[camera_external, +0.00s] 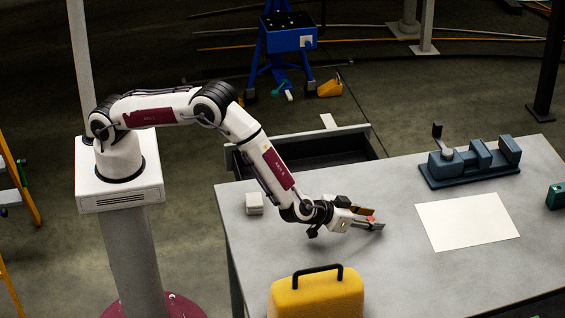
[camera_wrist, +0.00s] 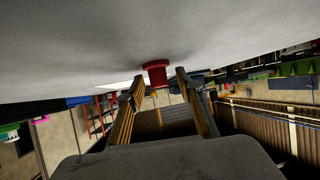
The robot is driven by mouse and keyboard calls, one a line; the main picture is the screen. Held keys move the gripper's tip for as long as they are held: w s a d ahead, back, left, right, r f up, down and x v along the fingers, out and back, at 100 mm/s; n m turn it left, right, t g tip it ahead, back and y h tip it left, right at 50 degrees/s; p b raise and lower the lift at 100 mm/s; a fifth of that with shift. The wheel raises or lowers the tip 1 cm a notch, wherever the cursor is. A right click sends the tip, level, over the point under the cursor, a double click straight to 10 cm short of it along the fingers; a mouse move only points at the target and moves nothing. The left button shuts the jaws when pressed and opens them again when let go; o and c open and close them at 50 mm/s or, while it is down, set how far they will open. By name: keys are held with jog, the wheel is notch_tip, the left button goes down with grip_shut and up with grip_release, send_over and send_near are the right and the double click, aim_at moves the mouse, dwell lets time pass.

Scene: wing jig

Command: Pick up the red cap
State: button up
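The red cap (camera_wrist: 156,73) stands on the grey table in the wrist view, where the scene appears upside down. It shows a wide flange and a narrower body, and lies between or just beyond my fingertips. In the external view a small red spot of the cap (camera_external: 371,218) shows between the fingers. My gripper (camera_external: 378,217) is low over the table, stretched out nearly level, with its fingers apart. In the wrist view my gripper (camera_wrist: 160,80) is open, with gaps visible on both sides of the cap.
The table (camera_external: 400,275) holds a white sheet (camera_external: 468,222) to the right, a blue-grey vise-like device (camera_external: 470,163) behind it, a yellow case (camera_external: 317,295) in front and a small white block (camera_external: 254,204) left of my gripper. An open dark drawer or tray (camera_external: 310,150) is at the back edge.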

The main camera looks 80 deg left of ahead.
aim_at(373, 220)
jog(key=c, duration=0.9)
jog(key=shift+r, duration=5)
